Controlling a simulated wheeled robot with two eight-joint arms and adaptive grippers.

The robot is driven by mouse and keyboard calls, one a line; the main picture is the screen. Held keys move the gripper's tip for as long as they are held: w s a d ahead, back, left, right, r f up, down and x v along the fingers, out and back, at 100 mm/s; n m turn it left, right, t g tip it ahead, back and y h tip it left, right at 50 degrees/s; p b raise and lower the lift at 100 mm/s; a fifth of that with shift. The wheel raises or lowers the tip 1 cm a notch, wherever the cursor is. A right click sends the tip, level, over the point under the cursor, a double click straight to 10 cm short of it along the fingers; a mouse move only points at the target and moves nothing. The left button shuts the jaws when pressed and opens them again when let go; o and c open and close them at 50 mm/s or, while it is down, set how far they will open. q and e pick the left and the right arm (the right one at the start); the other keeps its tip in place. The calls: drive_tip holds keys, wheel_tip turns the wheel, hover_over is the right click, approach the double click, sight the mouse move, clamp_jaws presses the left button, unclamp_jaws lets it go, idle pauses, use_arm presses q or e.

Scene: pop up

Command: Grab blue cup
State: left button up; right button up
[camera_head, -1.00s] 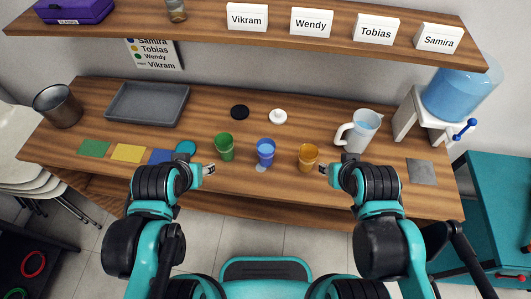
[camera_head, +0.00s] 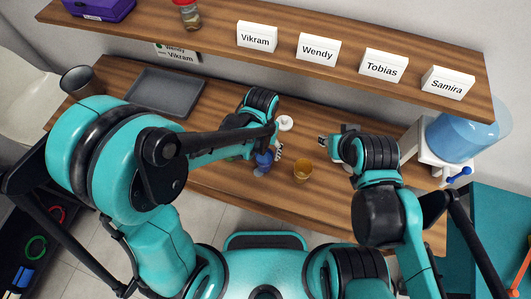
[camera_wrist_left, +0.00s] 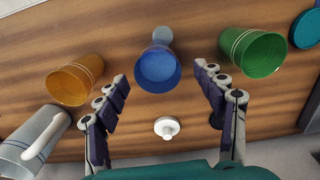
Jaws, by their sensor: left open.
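The blue cup (camera_head: 264,162) stands on the wooden table, partly covered by my left gripper (camera_head: 277,148). In the left wrist view the blue cup (camera_wrist_left: 158,72) shows its round opening between the spread fingertips of my left gripper (camera_wrist_left: 161,78). The left gripper is open, with a gap to the cup on both sides in that view. My right gripper (camera_head: 323,143) is over the table to the right of the orange cup; its finger opening is too small to judge.
The orange cup (camera_wrist_left: 75,80) and the green cup (camera_wrist_left: 252,52) stand on either side of the blue cup. A shelf (camera_head: 210,30) with name cards spans the back.

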use_arm(q)
drive_tip(key=f, duration=0.2)
drive_tip(key=f+b, duration=0.1)
drive_tip(key=f, duration=0.2)
drive_tip(key=f+b, duration=0.1)
drive_tip(key=f, duration=0.2)
drive_tip(key=shift+w+d, duration=0.1)
drive_tip(key=shift+d, duration=0.15)
drive_tip(key=c, duration=1.4)
